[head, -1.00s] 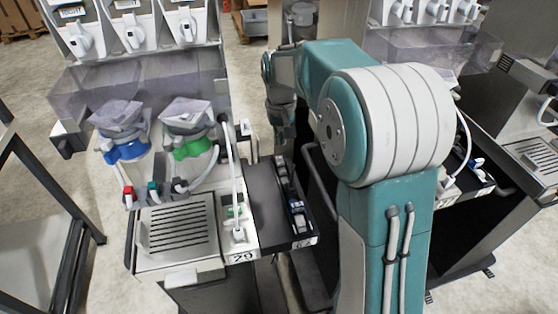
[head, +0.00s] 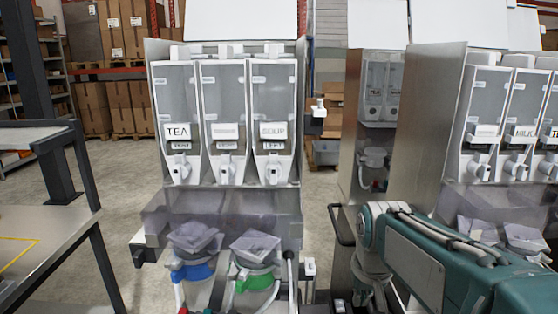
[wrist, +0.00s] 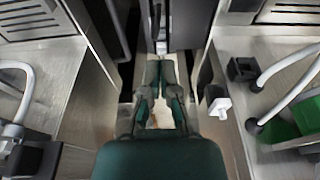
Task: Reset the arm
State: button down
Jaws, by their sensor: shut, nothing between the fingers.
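My arm (head: 430,255) is folded low at the right of the head view, in teal and grey. Its near part runs off the bottom right corner. In the wrist view my gripper (wrist: 161,68) points down into a narrow gap between two dispenser stations. Its dark green fingers are shut with nothing held. The gripper cannot be made out in the head view, where the bottom edge cuts off the end of the arm.
The left dispenser station (head: 225,125) has TEA and SOUP canisters, with blue (head: 193,271) and green (head: 256,281) collared units below. Another station (head: 500,130) stands right. In the wrist view, steel counters flank the gripper closely. A metal table (head: 45,225) stands left.

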jog(key=s+t, duration=0.3)
jog(key=s, duration=1.2)
jog(key=shift+s+f, duration=0.2)
jog(key=shift+s, duration=0.05)
dwell(0.4)
